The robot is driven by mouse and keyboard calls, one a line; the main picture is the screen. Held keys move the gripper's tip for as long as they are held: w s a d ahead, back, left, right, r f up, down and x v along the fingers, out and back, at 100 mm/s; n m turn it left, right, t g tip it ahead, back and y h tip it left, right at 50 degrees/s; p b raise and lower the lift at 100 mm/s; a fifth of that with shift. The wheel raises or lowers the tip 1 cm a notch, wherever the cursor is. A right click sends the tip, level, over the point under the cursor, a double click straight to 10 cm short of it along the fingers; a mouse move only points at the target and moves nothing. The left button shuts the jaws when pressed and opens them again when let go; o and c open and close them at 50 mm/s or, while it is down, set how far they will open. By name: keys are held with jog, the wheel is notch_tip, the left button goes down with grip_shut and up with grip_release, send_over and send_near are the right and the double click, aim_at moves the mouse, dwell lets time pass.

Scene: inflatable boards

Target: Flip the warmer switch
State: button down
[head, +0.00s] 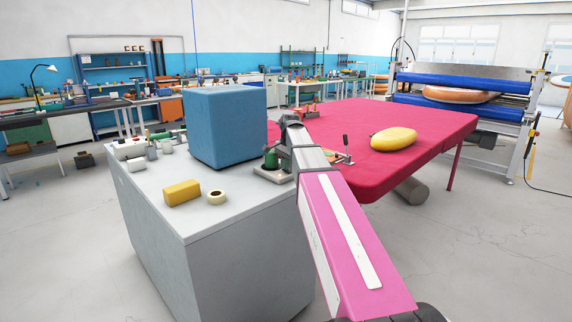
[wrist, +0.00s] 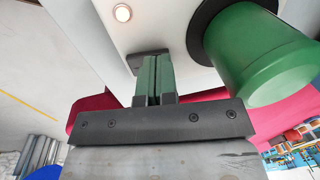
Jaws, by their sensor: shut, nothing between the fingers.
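In the wrist view the two green fingers of my gripper (wrist: 154,68) are pressed together with nothing between them. Their tips are at a small dark block (wrist: 145,57), which looks like the switch, on a pale panel (wrist: 175,25). I cannot tell whether they touch it or which way it is set. A round, lit lamp (wrist: 122,13) is on the same panel. A green cylinder (wrist: 245,55) with a black collar stands close to the right of the fingers. In the head view a green pot (head: 271,159) shows beside my arm; the gripper is hidden there.
The grey cabinet (head: 245,245) carries a blue block (head: 226,125), a yellow block (head: 181,192), a tape roll (head: 216,197) and several small jars. A red-covered table (head: 425,160) with a yellow cushion (head: 393,139) lies to the right. Floor in front is clear.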

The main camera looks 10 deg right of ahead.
jog(key=shift+f, duration=0.25)
jog(key=shift+s, duration=0.1)
jog(key=shift+s+d+r, duration=0.1)
jog(key=shift+s+d, duration=0.3)
jog(key=shift+s, duration=0.15)
jog(key=shift+r, duration=0.1)
jog(key=shift+d+r, duration=0.1)
jog(key=shift+r, duration=0.4)
notch_tip(320, 180, up, 13)
jog(key=s, duration=0.1)
jog(key=shift+s+d, duration=0.3)
jog(key=shift+d, duration=0.15)
jog(key=shift+f, duration=0.1)
